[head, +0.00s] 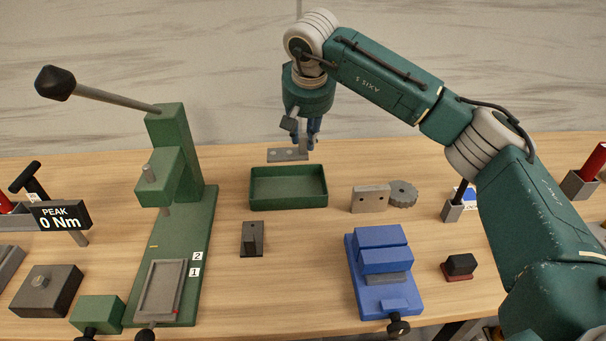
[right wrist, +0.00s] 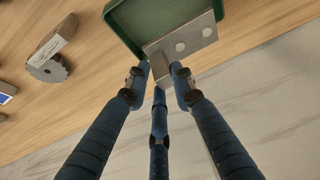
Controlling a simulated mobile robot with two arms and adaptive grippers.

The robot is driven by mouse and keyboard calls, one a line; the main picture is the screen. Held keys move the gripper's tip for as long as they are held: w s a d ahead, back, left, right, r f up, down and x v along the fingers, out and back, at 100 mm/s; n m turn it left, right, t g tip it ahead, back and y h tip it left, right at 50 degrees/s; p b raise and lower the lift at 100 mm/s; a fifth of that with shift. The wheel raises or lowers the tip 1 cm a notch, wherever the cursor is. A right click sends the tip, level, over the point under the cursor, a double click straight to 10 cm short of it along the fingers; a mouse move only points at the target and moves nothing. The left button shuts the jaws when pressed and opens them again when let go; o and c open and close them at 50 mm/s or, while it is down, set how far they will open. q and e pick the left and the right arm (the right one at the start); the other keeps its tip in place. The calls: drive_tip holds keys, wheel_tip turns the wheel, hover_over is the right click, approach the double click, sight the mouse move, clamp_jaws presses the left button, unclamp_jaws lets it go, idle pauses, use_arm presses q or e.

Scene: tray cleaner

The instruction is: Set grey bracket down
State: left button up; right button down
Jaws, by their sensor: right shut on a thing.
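The grey bracket (head: 285,155) is a flat plate with two round holes and an upright part at one end. My right gripper (head: 311,138) is shut on that upright part, fingers pointing down. In the right wrist view the bracket (right wrist: 196,38) sticks out beyond my blue fingertips (right wrist: 161,76) and overlaps a corner of the green tray (right wrist: 122,22). In the head view the bracket shows just behind the far rim of the green tray (head: 288,205), which looks empty. I cannot tell whether the bracket touches the table. My left gripper is not in view.
A green lever press (head: 178,160) stands at left and a blue vise (head: 383,265) at front right. A dark block (head: 252,240) sits in front.

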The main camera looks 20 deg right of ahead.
sight(305, 156)
wheel_tip(305, 156, down, 7)
drive_tip(key=shift+f+p, duration=0.2)
drive_tip(key=shift+p, duration=0.45)
wheel_tip(305, 156, down, 4)
drive_tip(key=shift+a+f+p, duration=0.1)
drive_tip(key=shift+f+p, duration=0.05)
drive_tip(key=shift+p, duration=0.3)
drive_tip(key=c, duration=1.5)
unclamp_jaws()
drive_tip(key=b+v, duration=0.3)
drive_tip(key=v, duration=0.7)
drive_tip(key=shift+s+r, duration=0.15)
drive_tip(key=shift+r, duration=0.1)
drive_tip(key=shift+v, duration=0.8)
